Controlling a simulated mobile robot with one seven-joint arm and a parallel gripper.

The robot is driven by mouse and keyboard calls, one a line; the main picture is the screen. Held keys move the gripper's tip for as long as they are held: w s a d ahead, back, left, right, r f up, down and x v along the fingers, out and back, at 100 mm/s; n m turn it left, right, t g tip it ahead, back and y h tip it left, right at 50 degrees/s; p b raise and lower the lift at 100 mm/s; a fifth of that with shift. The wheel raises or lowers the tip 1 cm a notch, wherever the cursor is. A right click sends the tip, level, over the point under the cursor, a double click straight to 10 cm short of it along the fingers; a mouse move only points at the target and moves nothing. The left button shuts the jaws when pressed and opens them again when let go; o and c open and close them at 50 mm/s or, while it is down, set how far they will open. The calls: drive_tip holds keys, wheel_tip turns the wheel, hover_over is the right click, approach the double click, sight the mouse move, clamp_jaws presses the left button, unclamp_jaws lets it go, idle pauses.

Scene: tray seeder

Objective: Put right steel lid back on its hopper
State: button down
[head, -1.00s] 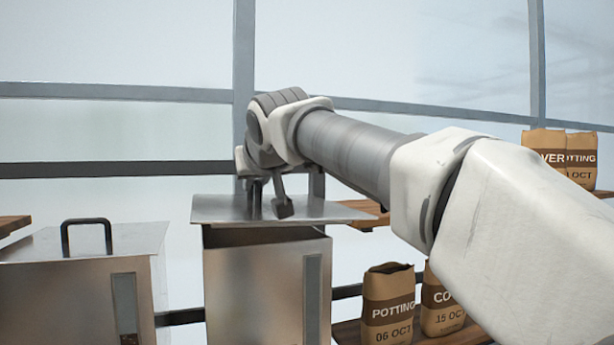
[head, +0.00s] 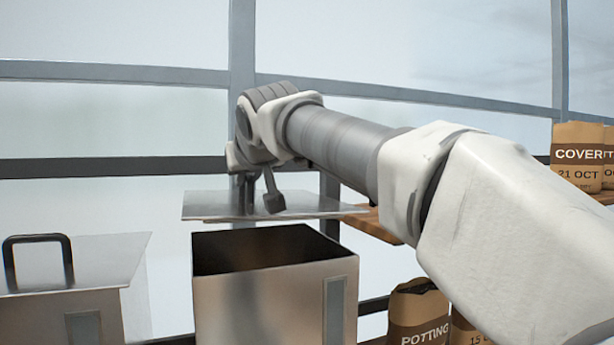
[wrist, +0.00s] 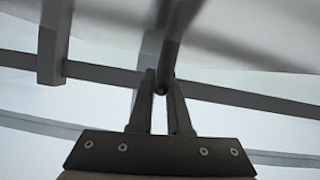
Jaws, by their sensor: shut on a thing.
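The right steel lid (head: 325,206) is a flat metal sheet, roughly level, in the head view. My gripper (head: 258,196) is shut on its dark handle, and in the wrist view the fingertips (wrist: 161,84) close around the handle bar (wrist: 170,60). The lid's underside or top fills the upper part of the wrist view; I cannot tell which. The right hopper (head: 270,300) is an open-topped steel box with a dark interior. The lid hangs above and toward the far side of its opening, apart from the rim.
The left hopper (head: 75,315) has its lid (head: 110,262) on, with a black handle (head: 38,240). Paper bags stand on wooden shelves at right: a potting bag (head: 418,310) low and a cover bag (head: 578,155) higher. Window bars (head: 400,95) run behind.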

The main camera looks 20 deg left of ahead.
drive_tip(key=shift+w, duration=0.1)
drive_tip(key=shift+f, duration=0.7)
wheel_tip(320, 180, down, 5)
drive_tip(key=b, duration=0.4)
drive_tip(key=shift+f+b, duration=0.35)
drive_tip(key=shift+b, duration=0.15)
drive_tip(key=c, duration=0.9)
unclamp_jaws()
drive_tip(key=shift+o, duration=0.6)
